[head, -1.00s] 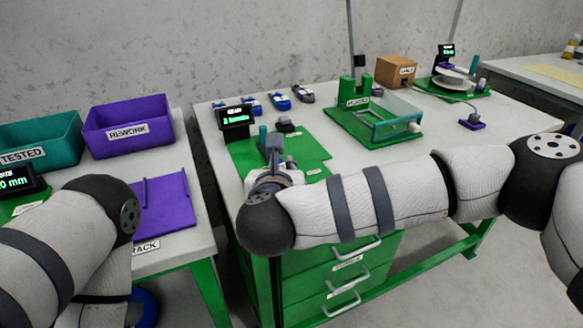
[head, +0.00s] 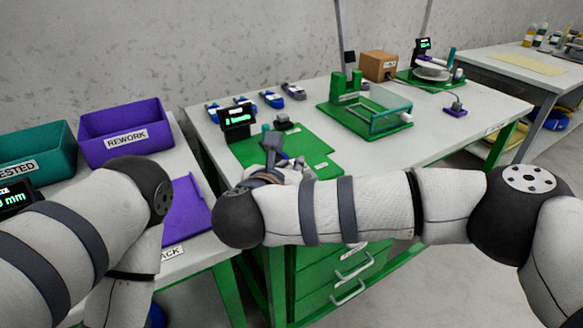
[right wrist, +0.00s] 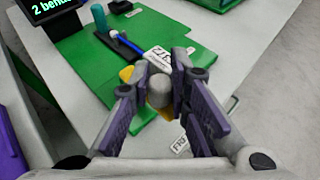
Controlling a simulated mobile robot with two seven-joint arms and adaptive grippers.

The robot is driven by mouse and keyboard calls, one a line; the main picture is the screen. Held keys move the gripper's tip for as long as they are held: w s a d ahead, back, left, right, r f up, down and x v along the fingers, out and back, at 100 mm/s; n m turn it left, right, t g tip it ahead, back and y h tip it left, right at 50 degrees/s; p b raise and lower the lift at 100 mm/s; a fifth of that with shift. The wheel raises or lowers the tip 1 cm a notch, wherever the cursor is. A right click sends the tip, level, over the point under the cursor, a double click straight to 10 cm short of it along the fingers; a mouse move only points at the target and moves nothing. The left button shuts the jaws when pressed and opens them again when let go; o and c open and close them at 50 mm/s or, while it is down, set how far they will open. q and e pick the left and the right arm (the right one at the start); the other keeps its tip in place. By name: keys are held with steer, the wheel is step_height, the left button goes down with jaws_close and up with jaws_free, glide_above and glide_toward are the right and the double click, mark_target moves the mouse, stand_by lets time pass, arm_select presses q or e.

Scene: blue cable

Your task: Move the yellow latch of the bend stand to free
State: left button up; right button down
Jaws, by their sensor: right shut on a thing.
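The bend stand is a green plate (right wrist: 85,60) on the table, with a small display (head: 237,117) reading bends at its back left. In the right wrist view, yellow parts of the latch (right wrist: 127,73) show beside and below a grey round knob (right wrist: 158,88). My right gripper (right wrist: 160,85) is shut on this knob, one finger on each side. In the head view my right gripper (head: 272,150) is over the stand, and the latch is hidden there. My left arm is at the lower left, but its gripper is out of view.
A teal post (right wrist: 100,18) and a blue-and-black rod (right wrist: 126,42) are on the stand beyond the gripper. A white label (right wrist: 158,57) lies close by. Purple (head: 125,130) and teal (head: 35,155) bins stand on the left table. Several blue clips sit behind the stand.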

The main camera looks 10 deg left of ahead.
steer(key=shift+s+f, duration=0.1)
steer(key=shift+f, duration=0.25)
steer(key=c, duration=1.5)
jaws_free()
steer(key=shift+r, duration=0.15)
steer(key=v, duration=1.2)
steer(key=shift+r, duration=0.15)
